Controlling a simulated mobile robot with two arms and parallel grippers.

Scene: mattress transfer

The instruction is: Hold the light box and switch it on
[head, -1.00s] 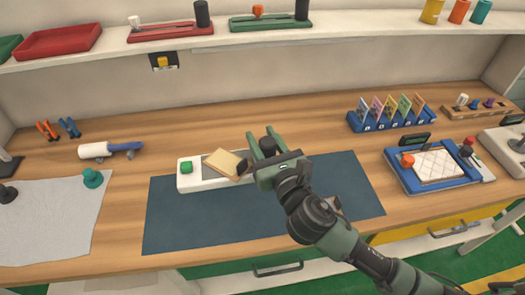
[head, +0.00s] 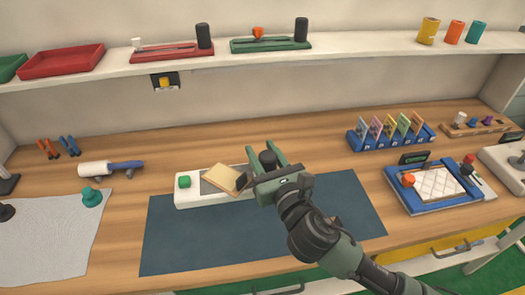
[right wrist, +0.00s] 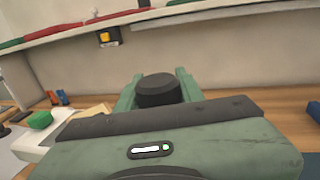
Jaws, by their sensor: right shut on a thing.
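The light box (head: 190,199) is a white, flat box at the back edge of the dark blue mat. It has a green button (head: 184,181) at its left end and a tan panel (head: 226,178) tilted on its top. A black round knob (head: 268,159) stands at its right end. My right gripper (head: 266,155) is shut on the black knob, one finger on each side. The right wrist view shows the knob (right wrist: 158,90) between the green fingers and the green button (right wrist: 40,120) at the left. My left gripper is not in view.
The dark blue mat (head: 200,240) is mostly bare. A white and blue tool (head: 110,168) and a teal knob (head: 91,197) lie to the left. A blue rack of cards (head: 390,135) and a blue tray device (head: 425,203) stand to the right. A shelf (head: 350,52) runs along the back.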

